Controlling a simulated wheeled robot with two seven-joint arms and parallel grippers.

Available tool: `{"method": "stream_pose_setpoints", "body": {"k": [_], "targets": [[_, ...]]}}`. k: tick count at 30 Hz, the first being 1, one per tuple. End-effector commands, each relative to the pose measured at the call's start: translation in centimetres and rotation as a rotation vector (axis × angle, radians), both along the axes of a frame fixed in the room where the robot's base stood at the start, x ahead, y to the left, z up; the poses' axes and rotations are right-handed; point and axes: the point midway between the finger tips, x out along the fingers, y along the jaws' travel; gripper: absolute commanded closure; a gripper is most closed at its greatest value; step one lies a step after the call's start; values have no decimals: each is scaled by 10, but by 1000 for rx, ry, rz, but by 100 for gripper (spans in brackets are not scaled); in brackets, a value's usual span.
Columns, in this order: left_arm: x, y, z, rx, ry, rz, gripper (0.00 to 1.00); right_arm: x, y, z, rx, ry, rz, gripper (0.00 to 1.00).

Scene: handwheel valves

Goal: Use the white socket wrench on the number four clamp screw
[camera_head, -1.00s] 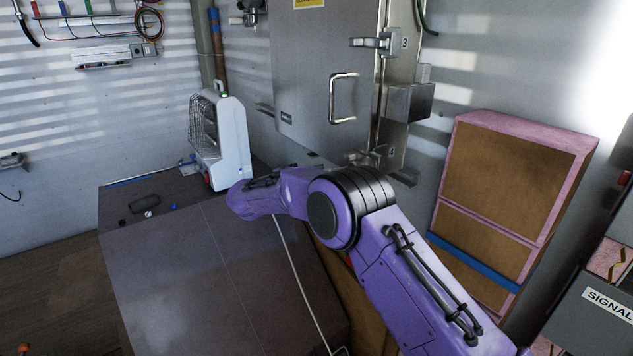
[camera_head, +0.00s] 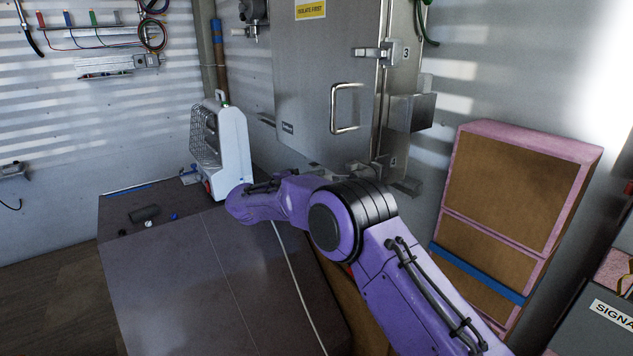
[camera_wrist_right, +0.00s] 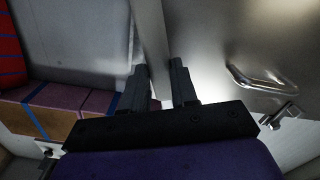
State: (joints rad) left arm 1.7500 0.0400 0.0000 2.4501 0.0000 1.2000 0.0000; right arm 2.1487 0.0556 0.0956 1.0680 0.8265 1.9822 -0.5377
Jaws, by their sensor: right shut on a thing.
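The number four clamp (camera_head: 362,172) sits low on the right edge of the steel cabinet door, partly hidden behind my right arm; its screw is not clear. My right gripper (camera_wrist_right: 160,75) shows in the right wrist view as two dark fingers with a gap between them, near the steel door panel. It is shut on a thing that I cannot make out. In the head view the right arm crosses in front of the cabinet, and I cannot make out the fingers there. The white socket wrench is not discernible. My left gripper is out of view.
The steel cabinet door (camera_head: 315,110) has a bar handle (camera_head: 346,108) and a number three clamp (camera_head: 372,53). A white heater (camera_head: 228,150) stands on a dark bench (camera_head: 190,270). A thin cable (camera_head: 298,290) runs over the bench.

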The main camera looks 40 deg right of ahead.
Motion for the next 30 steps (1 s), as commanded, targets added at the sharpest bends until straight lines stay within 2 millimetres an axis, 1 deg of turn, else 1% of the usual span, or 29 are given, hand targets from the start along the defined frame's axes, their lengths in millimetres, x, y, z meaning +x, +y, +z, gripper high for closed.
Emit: {"method": "stream_pose_setpoints", "body": {"k": [3,11,18,26,30], "targets": [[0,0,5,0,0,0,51,0,4,2,-7,-3,-19,100],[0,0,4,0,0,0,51,0,5,0,-8,-3,-25,100],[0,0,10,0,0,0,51,0,8,1,-7,-3,-40,100],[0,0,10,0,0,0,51,0,9,0,-7,-1,-42,100],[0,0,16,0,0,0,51,-2,7,-3,-6,30,-43,100]]}}
